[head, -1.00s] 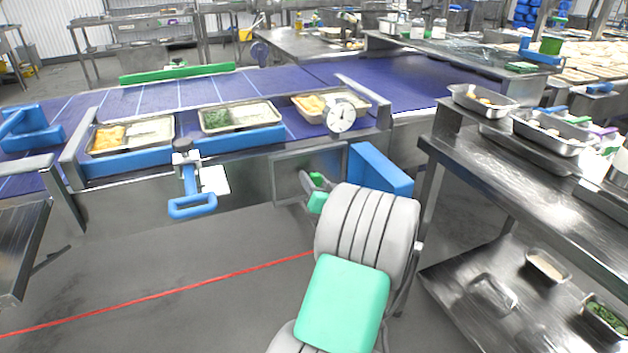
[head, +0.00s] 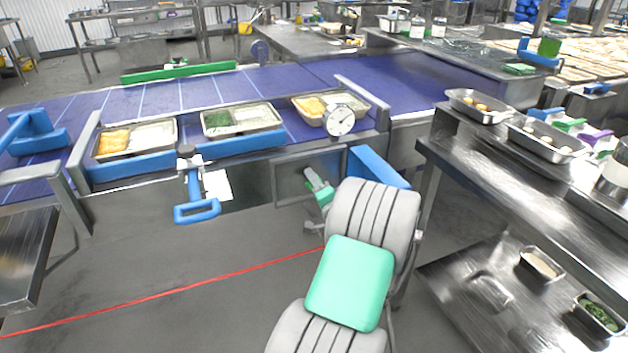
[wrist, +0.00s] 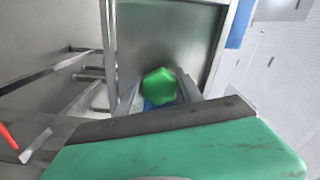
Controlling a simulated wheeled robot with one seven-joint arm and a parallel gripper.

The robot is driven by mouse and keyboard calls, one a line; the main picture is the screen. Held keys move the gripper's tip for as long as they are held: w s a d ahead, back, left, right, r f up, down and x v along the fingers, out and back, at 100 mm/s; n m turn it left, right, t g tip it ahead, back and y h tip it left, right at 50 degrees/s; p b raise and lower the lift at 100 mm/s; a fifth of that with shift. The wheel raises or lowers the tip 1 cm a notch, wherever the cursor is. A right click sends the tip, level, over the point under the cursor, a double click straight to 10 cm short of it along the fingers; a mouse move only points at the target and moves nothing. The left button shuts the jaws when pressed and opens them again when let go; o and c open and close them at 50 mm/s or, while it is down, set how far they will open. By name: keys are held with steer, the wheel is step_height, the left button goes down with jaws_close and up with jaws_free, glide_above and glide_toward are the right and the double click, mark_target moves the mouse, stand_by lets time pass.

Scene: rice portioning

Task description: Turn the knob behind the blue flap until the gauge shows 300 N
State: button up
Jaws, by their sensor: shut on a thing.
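The gauge (head: 340,120) is a round white dial with a dark needle above the recess in the conveyor's side; its numbers are too small to read. The blue flap (head: 380,167) stands swung open at the right of the recess. My gripper (head: 314,180) reaches into the recess, its tip partly hidden by my own arm in the head view. In the wrist view, a green knob (wrist: 159,86) sits between the grey fingers of my gripper (wrist: 158,98), which is shut on it. The knob cannot be made out clearly in the head view.
A blue-handled lever (head: 196,210) hangs on the conveyor side to the left, beside a white paper (head: 218,185). Filled trays (head: 241,119) stand on the blue belt (head: 285,83). A steel shelf table (head: 500,175) stands close on the right.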

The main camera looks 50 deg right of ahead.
steer(key=shift+m, duration=0.4)
steer(key=o, duration=1.4)
steer(key=v, duration=0.8)
steer(key=shift+w, duration=0.1)
